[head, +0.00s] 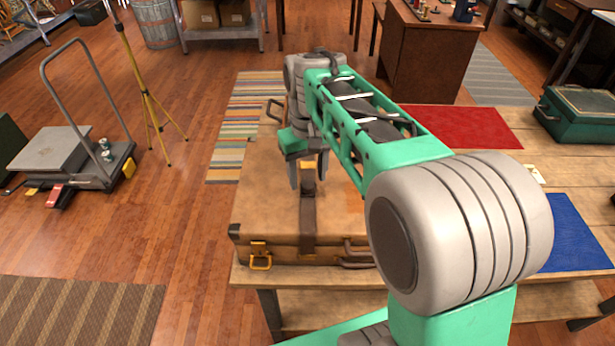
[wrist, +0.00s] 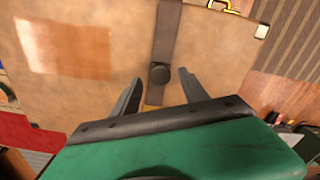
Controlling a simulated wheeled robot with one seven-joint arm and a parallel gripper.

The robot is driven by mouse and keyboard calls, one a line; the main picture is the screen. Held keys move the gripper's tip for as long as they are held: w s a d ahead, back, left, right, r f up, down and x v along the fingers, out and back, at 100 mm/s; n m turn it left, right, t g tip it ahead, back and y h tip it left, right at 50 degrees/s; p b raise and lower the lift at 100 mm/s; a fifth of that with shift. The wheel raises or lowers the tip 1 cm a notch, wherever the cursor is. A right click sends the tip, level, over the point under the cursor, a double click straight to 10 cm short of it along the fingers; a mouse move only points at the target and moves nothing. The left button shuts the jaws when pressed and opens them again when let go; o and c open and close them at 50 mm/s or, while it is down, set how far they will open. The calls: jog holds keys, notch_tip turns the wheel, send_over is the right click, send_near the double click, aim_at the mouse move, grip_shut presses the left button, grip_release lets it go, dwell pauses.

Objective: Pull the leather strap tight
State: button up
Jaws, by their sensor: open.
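A tan leather suitcase (head: 262,205) lies flat and closed on the wooden table. A dark brown leather strap (head: 308,222) runs over its lid and down the front side. My gripper (head: 306,183) is over the middle of the lid, pointing down at the strap. In the wrist view its two fingers (wrist: 157,86) are apart, one on each side of the strap's end, with nothing between them clearly held. Whether they touch the lid I cannot tell.
The table (head: 520,160) also bears a red mat (head: 465,127), a blue mat (head: 570,232) and a green case (head: 580,115). My arm covers the suitcase's right part. A brass latch (head: 259,256) and a dark handle (head: 357,255) are on the suitcase's front. A cart and tripod stand left.

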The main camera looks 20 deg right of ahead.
notch_tip(320, 180, up, 7)
jog(key=shift+f, duration=0.2)
jog(key=shift+s, duration=0.1)
dwell(0.5)
